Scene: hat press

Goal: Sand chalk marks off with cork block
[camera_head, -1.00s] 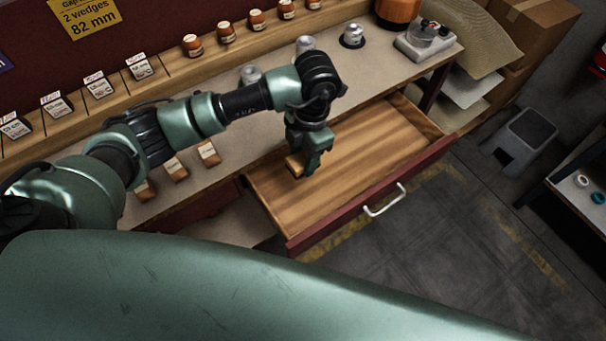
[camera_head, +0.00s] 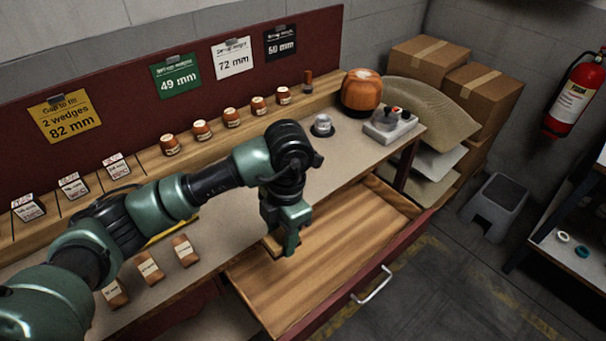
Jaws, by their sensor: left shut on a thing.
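My left gripper (camera_head: 286,245) points down over the left part of the open wooden drawer (camera_head: 330,262). It is shut on a small tan block (camera_head: 270,245), which looks like the cork block and is mostly hidden behind the fingers. Whether the block touches the drawer's bottom I cannot tell. No chalk marks can be made out on the drawer's wood, and the part beneath the gripper is hidden. My right gripper is out of view.
The workbench (camera_head: 350,150) carries labelled wooden blocks (camera_head: 185,251), a metal puck (camera_head: 322,125), an orange rounded form (camera_head: 361,92) and a grey device (camera_head: 390,125). A step stool (camera_head: 497,205) stands on the floor at right. The drawer's front has a white handle (camera_head: 372,285).

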